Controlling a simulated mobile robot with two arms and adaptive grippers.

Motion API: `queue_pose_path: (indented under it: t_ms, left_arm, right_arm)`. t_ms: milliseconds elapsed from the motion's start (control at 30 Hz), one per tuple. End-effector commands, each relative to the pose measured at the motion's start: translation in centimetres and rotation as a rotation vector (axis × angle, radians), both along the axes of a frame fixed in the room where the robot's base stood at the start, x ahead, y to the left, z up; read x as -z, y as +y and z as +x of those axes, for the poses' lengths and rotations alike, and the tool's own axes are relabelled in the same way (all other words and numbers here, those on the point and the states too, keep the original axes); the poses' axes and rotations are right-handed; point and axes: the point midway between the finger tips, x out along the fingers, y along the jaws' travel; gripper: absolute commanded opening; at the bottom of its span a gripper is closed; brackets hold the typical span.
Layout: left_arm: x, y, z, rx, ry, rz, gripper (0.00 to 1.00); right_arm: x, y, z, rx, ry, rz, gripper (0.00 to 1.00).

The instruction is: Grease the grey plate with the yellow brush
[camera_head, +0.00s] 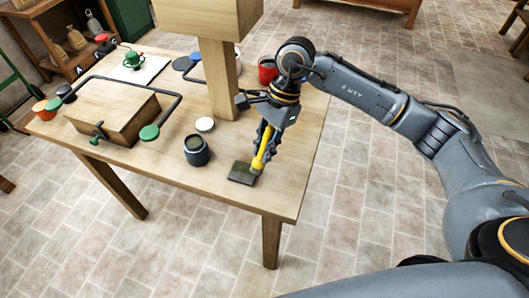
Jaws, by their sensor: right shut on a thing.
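The grey plate (241,174), a small dark square, lies flat near the front right corner of the wooden table (222,192). My right gripper (265,143) points down above the plate's right side and is shut on the yellow brush (262,150). The brush is nearly upright, slightly tilted, with its lower end at the plate's right edge. I cannot tell whether its bristles touch the plate. My left gripper is not in view.
A dark pot (196,154) stands left of the plate, with a white disc (205,124) behind it. A wooden post (221,90), a red pot (267,71) and a wooden block (118,117) with a dark bar frame stand farther back. Tiled floor lies right of the table.

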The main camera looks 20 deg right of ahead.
Motion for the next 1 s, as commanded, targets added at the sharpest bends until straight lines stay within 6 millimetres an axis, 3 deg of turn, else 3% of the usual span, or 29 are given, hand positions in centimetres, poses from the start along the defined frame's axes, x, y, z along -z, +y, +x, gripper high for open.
queue_pose_path:
  t_ms: [600, 1000]
  left_arm:
    - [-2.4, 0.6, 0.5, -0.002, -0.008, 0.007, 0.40]
    - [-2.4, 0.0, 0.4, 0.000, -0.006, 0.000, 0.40]
  right_arm:
    - [-5.3, -0.2, -0.1, 0.015, 0.006, -0.002, 0.00]
    - [-5.5, -0.2, -0.1, 0.016, 0.006, -0.003, 0.00]
